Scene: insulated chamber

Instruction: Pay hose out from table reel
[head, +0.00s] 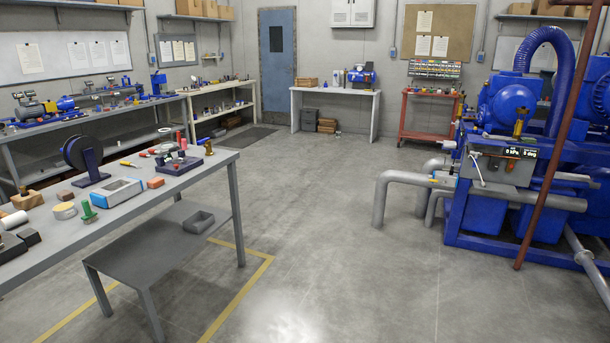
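A dark reel (84,155) stands upright on a small stand on the grey table (178,187) at the left. I cannot tell at this size whether hose is wound on it, and no loose hose end shows. Neither of my grippers is in the head view.
A blue pump machine (500,150) with grey pipes stands at the right. The middle floor is clear.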

